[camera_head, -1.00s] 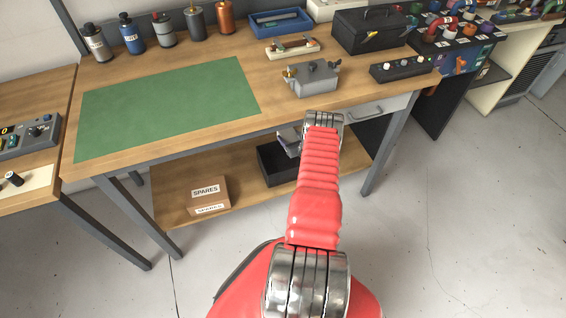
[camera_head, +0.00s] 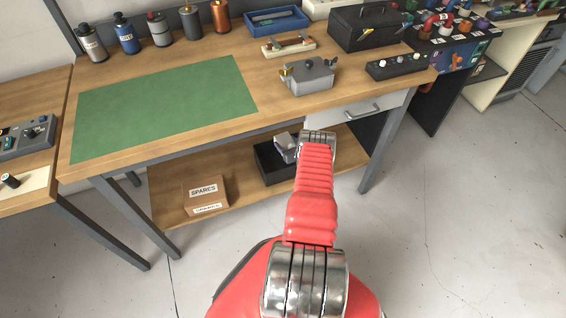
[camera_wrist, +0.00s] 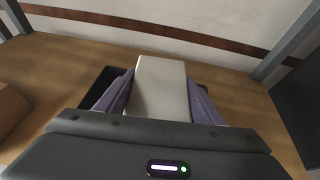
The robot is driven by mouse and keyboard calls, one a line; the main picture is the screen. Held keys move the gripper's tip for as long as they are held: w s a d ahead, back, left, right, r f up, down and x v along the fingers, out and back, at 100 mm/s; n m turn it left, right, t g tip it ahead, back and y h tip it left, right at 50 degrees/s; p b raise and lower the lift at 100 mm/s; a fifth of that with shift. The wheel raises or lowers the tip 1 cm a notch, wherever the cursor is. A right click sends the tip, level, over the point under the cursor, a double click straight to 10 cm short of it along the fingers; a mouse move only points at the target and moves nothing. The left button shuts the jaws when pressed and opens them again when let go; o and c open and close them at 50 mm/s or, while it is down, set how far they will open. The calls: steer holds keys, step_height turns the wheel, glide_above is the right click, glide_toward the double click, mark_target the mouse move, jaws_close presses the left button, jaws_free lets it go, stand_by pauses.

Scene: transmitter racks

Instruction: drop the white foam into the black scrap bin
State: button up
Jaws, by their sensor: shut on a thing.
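The white foam (camera_wrist: 161,88) is a pale block held between the two fingers of my gripper (camera_wrist: 160,98) in the wrist view. My gripper is shut on it. The black scrap bin (camera_head: 268,166) stands on the bench's lower shelf, partly behind my arm. In the wrist view dark parts of the bin (camera_wrist: 98,88) show behind and below the fingers. The foam appears above the bin; the height gap cannot be told.
A cardboard box marked SPARES (camera_head: 206,194) stands on the lower shelf (camera_head: 165,205), left of the bin. The benchtop (camera_head: 200,72) overhangs the shelf, with a drawer (camera_head: 355,112) at right. A bench leg (camera_head: 382,150) stands right of my arm.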

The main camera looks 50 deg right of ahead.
steer(key=shift+f, duration=0.15)
steer(key=o, duration=1.1)
steer(key=shift+s, duration=0.15)
steer(key=shift+v, duration=6.75)
